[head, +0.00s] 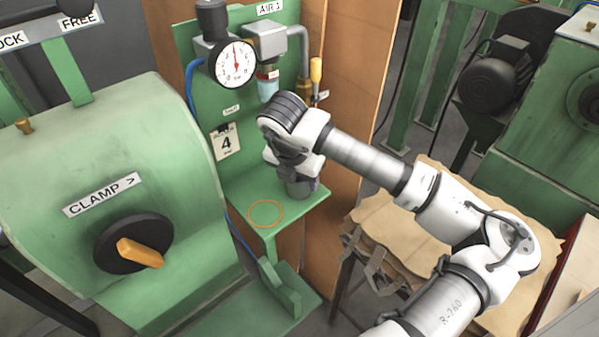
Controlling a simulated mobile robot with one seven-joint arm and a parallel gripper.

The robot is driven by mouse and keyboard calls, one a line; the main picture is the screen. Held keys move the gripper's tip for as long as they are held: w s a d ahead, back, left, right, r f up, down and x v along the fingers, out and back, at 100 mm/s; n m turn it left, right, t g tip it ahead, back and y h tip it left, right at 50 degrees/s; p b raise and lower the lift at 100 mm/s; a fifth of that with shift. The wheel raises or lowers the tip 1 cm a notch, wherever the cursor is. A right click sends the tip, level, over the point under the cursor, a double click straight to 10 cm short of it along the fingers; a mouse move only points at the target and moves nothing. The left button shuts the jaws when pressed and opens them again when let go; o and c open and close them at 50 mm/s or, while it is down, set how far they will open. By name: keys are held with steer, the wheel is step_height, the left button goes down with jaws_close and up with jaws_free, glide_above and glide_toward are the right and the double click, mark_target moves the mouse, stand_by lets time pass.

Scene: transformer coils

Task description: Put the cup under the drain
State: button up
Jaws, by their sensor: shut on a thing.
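The drain is at the bottom of the pale blue filter bowl (267,88), under the grey air unit on the green panel. My gripper (301,182) points down over the right part of the green shelf (240,190). It is shut on a small grey cylinder, apparently the cup (298,189), which is low at the shelf. My wrist and fingers hide much of it, and I cannot tell whether it touches the shelf. An orange ring (265,213) is marked on the shelf, left of and nearer than the cup. The spot straight below the bowl is partly behind my wrist.
A pressure gauge (235,63) and a grey pipe (302,55) stick out from the panel. A large green housing (120,190) with a clamp knob (135,245) stands left. Brown sheets (385,235) lie below my arm.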

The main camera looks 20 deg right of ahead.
steer(key=shift+f, duration=0.1)
steer(key=shift+f+b, duration=0.2)
steer(key=shift+b, duration=0.2)
steer(key=o, duration=1)
steer(key=shift+r, duration=0.1)
steer(key=shift+c, duration=0.2)
steer(key=shift+r+p, duration=0.25)
steer(key=shift+p, duration=0.2)
steer(key=shift+a+b, duration=0.1)
steer(key=shift+b, duration=0.5)
steer(key=s+a+b, duration=0.1)
steer(key=s+a, duration=0.1)
steer(key=s+a+b, duration=0.2)
steer(key=s+a, duration=0.1)
steer(key=s+a+b, duration=0.1)
steer(key=s+a, duration=0.1)
steer(key=a, duration=0.1)
steer(key=shift+s+a+r+b, duration=0.1)
steer(key=shift+s+r+b, duration=0.25)
steer(key=shift+r+b, duration=0.05)
steer(key=shift+s+a+r, duration=0.1)
steer(key=shift+s+a, duration=0.25)
steer(key=shift+s, duration=0.05)
